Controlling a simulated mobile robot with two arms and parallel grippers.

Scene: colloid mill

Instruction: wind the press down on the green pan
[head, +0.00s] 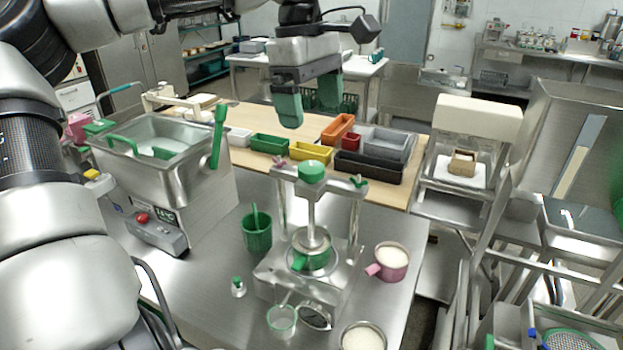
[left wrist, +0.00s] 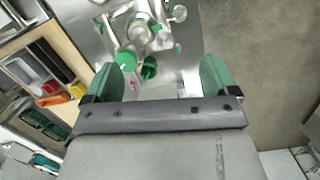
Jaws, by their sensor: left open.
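The press (head: 318,225) is a metal frame with a round green knob (head: 312,172) on top of a vertical screw. The green pan (head: 312,258) sits low between its posts, under the screw, partly hidden by the plunger. A small green handle sticks out at its front. My left gripper (head: 309,106) is open and empty, with green fingers, high above and behind the press in the head view. In the left wrist view, my fingers (left wrist: 160,78) are spread apart, and the green knob (left wrist: 126,61) shows beyond them, nearer the left finger. My right gripper is not in view.
A green cup (head: 257,233) stands left of the press, a pink pot (head: 390,262) right. A clear beaker (head: 282,320) and small bottle (head: 238,287) stand in front. A metal bath (head: 165,150) fills the left side. Coloured bins (head: 310,153) lie behind.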

